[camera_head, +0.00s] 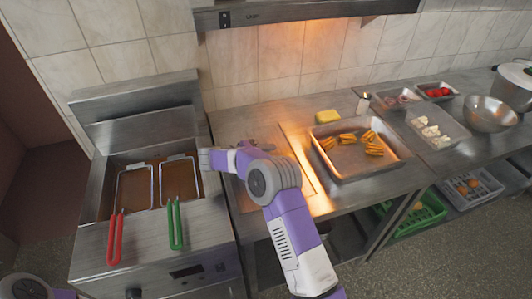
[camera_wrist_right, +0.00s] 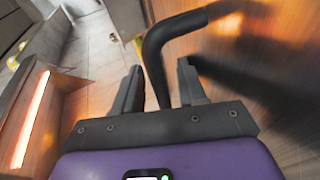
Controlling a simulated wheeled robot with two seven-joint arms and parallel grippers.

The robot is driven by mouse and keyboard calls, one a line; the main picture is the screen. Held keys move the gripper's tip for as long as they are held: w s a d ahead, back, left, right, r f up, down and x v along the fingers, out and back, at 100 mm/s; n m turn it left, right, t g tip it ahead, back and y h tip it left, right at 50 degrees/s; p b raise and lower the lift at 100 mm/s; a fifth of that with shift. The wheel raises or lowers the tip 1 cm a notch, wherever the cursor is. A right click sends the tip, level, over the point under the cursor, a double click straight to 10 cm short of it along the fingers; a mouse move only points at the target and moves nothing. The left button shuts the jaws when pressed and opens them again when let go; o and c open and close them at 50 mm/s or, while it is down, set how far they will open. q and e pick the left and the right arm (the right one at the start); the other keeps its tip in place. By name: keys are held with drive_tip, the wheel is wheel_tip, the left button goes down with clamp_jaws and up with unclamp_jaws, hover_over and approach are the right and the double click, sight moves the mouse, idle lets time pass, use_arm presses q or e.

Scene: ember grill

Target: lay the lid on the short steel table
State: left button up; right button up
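My right gripper (camera_head: 206,158) is above the seam between the fryer and the short steel table (camera_head: 232,123). In the right wrist view its two dark fingers (camera_wrist_right: 160,85) stand apart. A black curved handle (camera_wrist_right: 155,50) rises between them and bends right, with gaps visible beside it. I cannot tell whether it touches a finger. A shiny brown-grey surface right of it mirrors the fingers; I cannot tell whether this is the lid. I cannot pick out the lid for sure in the head view, where my right arm hides part of the table. My left gripper is out of view.
The fryer holds two baskets with a red handle (camera_head: 115,238) and a green handle (camera_head: 175,225). A steel tray (camera_head: 393,172) of filled tacos, a yellow block (camera_head: 328,116), several food pans and a bowl (camera_head: 490,114) occupy the counter to the right. A heat lamp hood (camera_head: 300,11) hangs above.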

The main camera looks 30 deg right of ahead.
drive_tip(key=shift+f, duration=0.1)
drive_tip(key=p+v, duration=0.2)
drive_tip(key=v, duration=0.8)
drive_tip(key=shift+w+a+r+p, duration=0.1)
drive_tip(key=shift+a+r+p, duration=0.15)
drive_tip(key=shift+p, duration=0.1)
drive_tip(key=shift+v, duration=0.75)
